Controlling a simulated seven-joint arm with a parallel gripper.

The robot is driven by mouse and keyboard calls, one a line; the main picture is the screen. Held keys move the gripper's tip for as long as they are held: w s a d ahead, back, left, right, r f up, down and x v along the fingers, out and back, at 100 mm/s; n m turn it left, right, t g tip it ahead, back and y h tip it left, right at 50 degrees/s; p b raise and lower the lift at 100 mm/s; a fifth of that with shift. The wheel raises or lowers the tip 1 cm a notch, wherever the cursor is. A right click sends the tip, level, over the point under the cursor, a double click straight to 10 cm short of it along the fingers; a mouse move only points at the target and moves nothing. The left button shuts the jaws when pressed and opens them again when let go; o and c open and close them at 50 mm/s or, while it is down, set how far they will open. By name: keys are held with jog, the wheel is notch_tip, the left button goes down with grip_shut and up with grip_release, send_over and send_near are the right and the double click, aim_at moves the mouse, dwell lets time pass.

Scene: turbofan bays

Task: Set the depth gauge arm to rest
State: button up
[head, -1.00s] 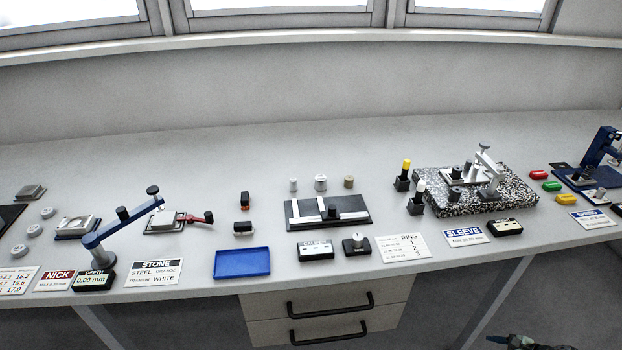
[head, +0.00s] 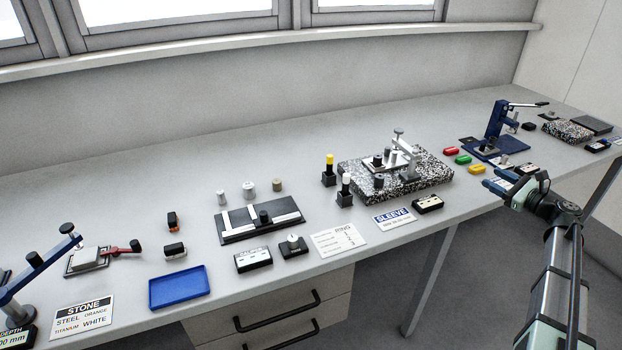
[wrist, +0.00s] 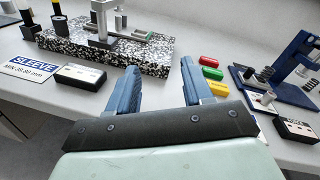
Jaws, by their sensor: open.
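The depth gauge's blue arm (head: 42,264) is at the left edge in the head view, partly cut off. It slants up to the right from its round base post, with black knobs on it. The depth readout (head: 16,337) beside it is also cut off by the frame. My gripper (head: 500,184) is at the right, over the bench's front edge, far from the gauge. In the wrist view my gripper (wrist: 158,85) shows two blue fingers wide apart with nothing between them. The gauge is not in the wrist view.
A blue tray (head: 180,288), a caliper board (head: 258,217) and a speckled granite block (head: 420,178) stand between the gauge and my gripper. Red, yellow and green pieces and a blue press (head: 497,125) are near my gripper. The bench's back strip is clear.

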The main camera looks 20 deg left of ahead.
jog(key=a+r+g+y, duration=0.15)
jog(key=a+r, duration=0.25)
jog(key=a, duration=0.8)
jog(key=a+r+g+y, duration=0.1)
jog(key=a+r+y, duration=0.15)
jog(key=a, duration=1.05)
jog(key=s+a+n+g, duration=0.15)
jog(key=s+a, duration=0.35)
jog(key=a, duration=0.5)
jog(key=s+a+f+n+g, duration=0.1)
jog(key=s+a+g, duration=0.1)
jog(key=s+a, duration=0.5)
jog(key=s+a+n+g, duration=0.1)
jog(key=s+a+g, duration=0.15)
jog(key=a, duration=0.95)
jog(key=n+g+h, duration=0.2)
jog(key=n+g, duration=0.3)
jog(key=g, duration=0.5)
send_near(38, 258)
jog(key=x, duration=1.1)
jog(key=shift+a, duration=0.15)
